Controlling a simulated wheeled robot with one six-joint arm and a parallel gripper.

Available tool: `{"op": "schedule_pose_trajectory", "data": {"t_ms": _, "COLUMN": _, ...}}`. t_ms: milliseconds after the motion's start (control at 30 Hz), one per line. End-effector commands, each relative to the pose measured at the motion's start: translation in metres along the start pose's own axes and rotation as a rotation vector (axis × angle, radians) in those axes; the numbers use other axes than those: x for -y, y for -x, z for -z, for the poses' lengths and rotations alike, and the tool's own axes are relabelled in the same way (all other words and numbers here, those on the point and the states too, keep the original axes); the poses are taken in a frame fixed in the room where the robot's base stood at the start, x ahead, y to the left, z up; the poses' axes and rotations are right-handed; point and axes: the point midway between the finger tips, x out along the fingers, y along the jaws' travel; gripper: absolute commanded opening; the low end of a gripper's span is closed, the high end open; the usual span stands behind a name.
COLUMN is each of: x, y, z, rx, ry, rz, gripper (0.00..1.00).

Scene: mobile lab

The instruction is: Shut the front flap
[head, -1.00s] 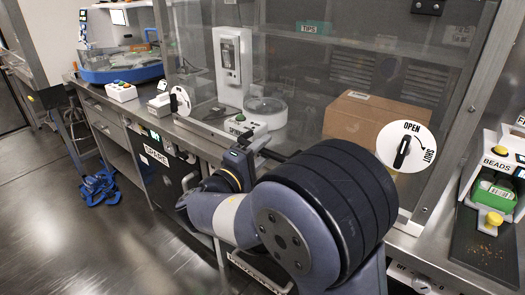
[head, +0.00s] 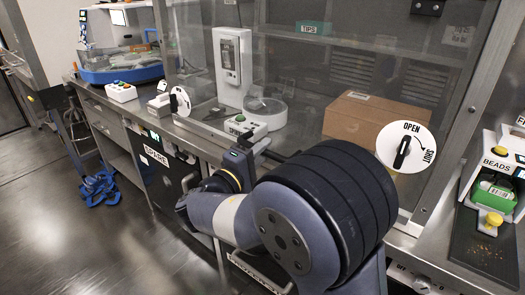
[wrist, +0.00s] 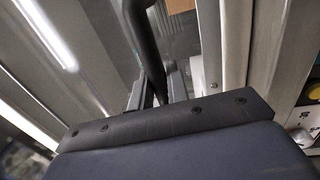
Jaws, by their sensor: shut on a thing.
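The clear front flap (head: 300,85) looks like the see-through pane of the bench enclosure. I cannot tell exactly how far it is open. A dark bar handle (head: 275,156) shows at its lower front. My gripper (head: 261,149) is at this bar, partly hidden behind my own arm. In the wrist view, the black bar (wrist: 143,40) runs down between the fingers of my gripper (wrist: 158,92), which is shut on it. A round white dial (head: 404,147) marked OPEN and SHUT sits at the right, its black lever pointing up near OPEN. Another white dial (head: 180,101) sits at the left.
A cardboard box (head: 365,122), a white dispenser (head: 232,65) and a round clear container (head: 265,112) show behind the pane. A beads station (head: 495,165) stands at the right. Cabinet fronts (head: 155,165) lie below the bench. The floor at the left is mostly clear.

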Motion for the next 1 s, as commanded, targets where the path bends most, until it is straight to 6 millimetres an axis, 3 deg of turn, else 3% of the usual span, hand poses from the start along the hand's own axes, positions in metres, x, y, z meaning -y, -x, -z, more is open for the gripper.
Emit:
{"op": "schedule_pose_trajectory", "data": {"t_ms": 300, "x": 0.010, "y": -0.025, "z": 0.000, "rx": 0.001, "ry": -0.001, "rz": 0.001, "gripper": 0.00}}
{"op": "schedule_pose_trajectory", "data": {"t_ms": 567, "x": 0.008, "y": -0.026, "z": 0.000, "rx": 0.000, "ry": 0.000, "rz": 0.002, "gripper": 0.00}}
{"op": "schedule_pose_trajectory", "data": {"t_ms": 600, "x": 0.008, "y": -0.027, "z": 0.000, "rx": 0.000, "ry": 0.000, "rz": 0.001, "gripper": 0.19}}
{"op": "schedule_pose_trajectory", "data": {"t_ms": 700, "x": 0.008, "y": -0.026, "z": 0.000, "rx": 0.000, "ry": 0.000, "rz": 0.001, "gripper": 0.28}}
{"op": "schedule_pose_trajectory", "data": {"t_ms": 800, "x": 0.008, "y": -0.026, "z": 0.000, "rx": 0.000, "ry": 0.000, "rz": 0.001, "gripper": 0.35}}
{"op": "schedule_pose_trajectory", "data": {"t_ms": 1000, "x": 0.008, "y": -0.025, "z": 0.000, "rx": 0.000, "ry": 0.000, "rz": 0.001, "gripper": 0.35}}
